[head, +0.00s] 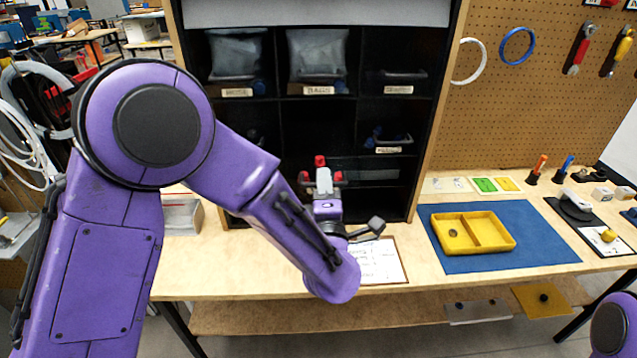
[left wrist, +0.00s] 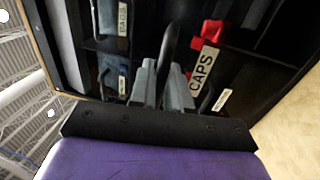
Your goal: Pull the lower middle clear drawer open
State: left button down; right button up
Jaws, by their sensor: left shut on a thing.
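My left gripper (head: 323,183) is in front of the lower middle part of the black cabinet (head: 433,130). In the left wrist view its grey fingers (left wrist: 163,80) are shut on a dark bar-like handle (left wrist: 171,42). A white label reading CAPS (left wrist: 204,72) is just beside the fingers, with red pieces (left wrist: 208,27) close to it. Red pieces also show around the gripper in the head view (head: 320,161). The clear drawer is mostly hidden by my gripper and arm; I cannot tell how far it is out. My right gripper is not in view.
Other labelled drawers (head: 319,90) fill cells above and beside. A paper sheet (head: 382,262) lies on the bench below the cabinet. A yellow tray (head: 474,252) sits on a blue mat (head: 550,240) at right. A grey container (head: 182,216) stands at left.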

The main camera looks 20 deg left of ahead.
pick_arm(q)
jog(key=shift+s+d, duration=0.1)
jog(key=shift+s, duration=0.05)
jog(key=c, duration=1.3)
grip_release()
jog(key=shift+o, duration=0.2)
jog(key=b+v, duration=0.3)
jog(key=v, duration=0.7)
jog(key=shift+s, duration=0.25)
jog(key=shift+d, duration=0.1)
